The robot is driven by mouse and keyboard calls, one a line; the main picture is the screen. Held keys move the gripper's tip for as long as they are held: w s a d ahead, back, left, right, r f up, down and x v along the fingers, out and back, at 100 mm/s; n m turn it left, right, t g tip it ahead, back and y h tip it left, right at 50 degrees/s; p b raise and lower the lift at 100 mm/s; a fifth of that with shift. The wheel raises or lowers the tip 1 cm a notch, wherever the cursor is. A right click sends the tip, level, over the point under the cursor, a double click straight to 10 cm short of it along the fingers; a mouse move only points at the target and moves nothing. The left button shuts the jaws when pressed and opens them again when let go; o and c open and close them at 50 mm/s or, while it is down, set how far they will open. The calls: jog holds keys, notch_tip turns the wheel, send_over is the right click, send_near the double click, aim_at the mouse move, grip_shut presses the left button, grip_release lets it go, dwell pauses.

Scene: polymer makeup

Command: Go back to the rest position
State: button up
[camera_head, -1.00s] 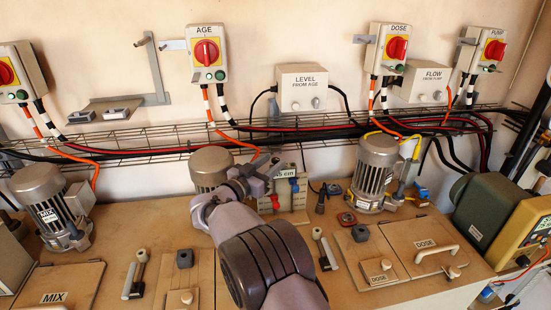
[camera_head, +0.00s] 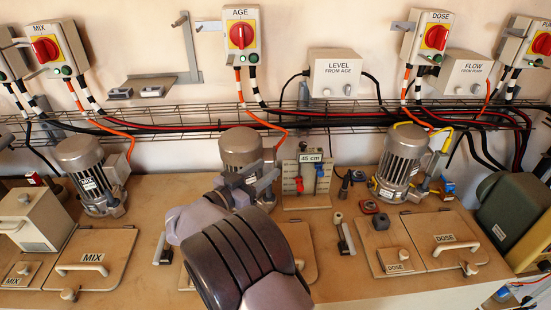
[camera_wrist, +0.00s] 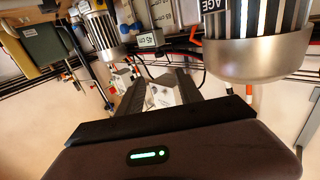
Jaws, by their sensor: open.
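My gripper (camera_head: 250,188) is at the end of my grey and black arm, above the middle of the tan bench top, in front of the AGE motor (camera_head: 240,148). In the wrist view its two dark fingers (camera_wrist: 162,92) stand apart with nothing held between them. The AGE motor shows large at the upper right of the wrist view (camera_wrist: 255,40). The stand with the 45 cm sign (camera_head: 311,158) is just right of my gripper in the head view. My arm hides part of the bench front.
The MIX motor (camera_head: 91,172) stands left and the DOSE motor (camera_head: 400,162) right. MIX (camera_head: 96,256) and DOSE (camera_head: 446,238) hatches lie shut. A dark green machine (camera_head: 505,215) is at the right edge. A wire cable tray (camera_head: 180,112) runs along the wall below the switch boxes.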

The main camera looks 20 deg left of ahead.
jog(key=w+d+r+m+y, duration=0.1)
jog(key=w+d+r+y, duration=0.4)
jog(key=w+r, duration=0.4)
jog(key=s+d+r+n+g+y, duration=0.1)
jog(key=s+d+r+g+y, duration=0.2)
jog(key=d+r, duration=0.75)
jog(key=s+d+f+g, duration=0.2)
jog(key=s+d+f, duration=0.2)
jog(key=s+d, duration=0.3)
jog(key=s+d+f+g, duration=0.3)
jog(key=s+d, duration=0.4)
jog(key=s, duration=0.8)
jog(key=s+d+f+g, duration=0.3)
jog(key=s+d+f, duration=0.2)
jog(key=s, duration=0.7)
jog(key=shift+d+f, duration=0.2)
jog(key=shift+d, duration=0.7)
